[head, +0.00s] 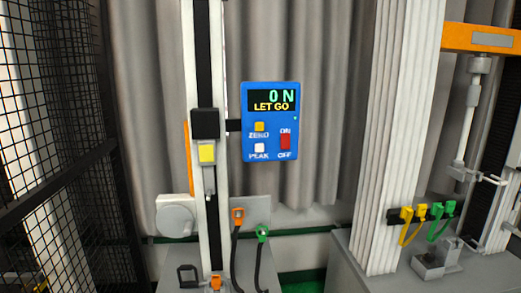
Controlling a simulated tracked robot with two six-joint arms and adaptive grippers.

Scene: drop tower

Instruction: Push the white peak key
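The white peak key (259,148) is a small square at the lower left of a blue display box (270,122), just above the printed word PEAK. The box's screen (273,101) reads 0 N and LET GO. A yellow zero key (260,127) sits above the white key, and a red on/off switch (285,141) is to its right. Neither of my grippers shows in the head view.
The box is fixed beside a tall white column (188,60) carrying a black block and yellow part (207,153). Orange and green cable plugs (238,215) are below. A black mesh fence (55,130) stands left; a fluted white pillar (390,130) stands right.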

